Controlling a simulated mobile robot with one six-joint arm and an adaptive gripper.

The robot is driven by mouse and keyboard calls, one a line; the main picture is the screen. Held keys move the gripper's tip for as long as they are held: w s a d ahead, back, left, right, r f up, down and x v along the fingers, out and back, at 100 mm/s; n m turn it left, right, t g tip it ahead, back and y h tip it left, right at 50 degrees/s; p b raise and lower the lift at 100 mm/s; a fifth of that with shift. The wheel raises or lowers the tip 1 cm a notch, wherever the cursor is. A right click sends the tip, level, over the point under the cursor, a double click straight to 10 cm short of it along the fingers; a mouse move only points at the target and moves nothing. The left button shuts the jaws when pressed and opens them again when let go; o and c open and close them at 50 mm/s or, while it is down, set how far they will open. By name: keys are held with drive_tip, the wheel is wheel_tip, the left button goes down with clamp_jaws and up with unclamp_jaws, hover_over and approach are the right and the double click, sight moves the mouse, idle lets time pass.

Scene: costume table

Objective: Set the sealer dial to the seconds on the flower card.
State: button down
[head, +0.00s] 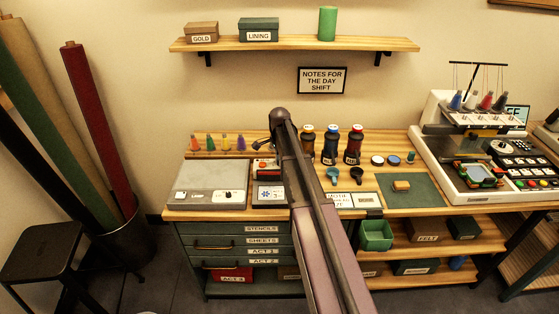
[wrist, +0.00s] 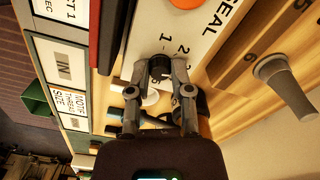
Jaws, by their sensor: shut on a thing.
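In the wrist view my gripper (wrist: 161,76) is shut on the small black sealer dial (wrist: 159,65), one finger on each side. The dial sits on the white sealer panel (wrist: 143,25), marked SEAL, with the numbers 1 and 2 beside the dial and another partly hidden. The dial's pointer cannot be made out. In the head view the sealer (head: 266,171), red and dark, stands behind the flower card (head: 270,195). The card shows a blue flower and a small figure that looks like a 3, too small to be sure. My arm hides part of this area.
An orange round part (wrist: 187,3) is on the panel near the dial. A grey flat device (head: 208,185) lies left of the card. Spool cones stand at the back left; dark bottles (head: 330,145) stand right of my arm. A green mat (head: 410,190) lies farther right.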

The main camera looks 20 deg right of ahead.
drive_tip(key=shift+s, duration=0.2)
drive_tip(key=c, duration=0.6)
unclamp_jaws()
drive_tip(key=shift+o, duration=0.4)
drive_tip(key=shift+w, duration=0.1)
drive_tip(key=shift+w, duration=0.1)
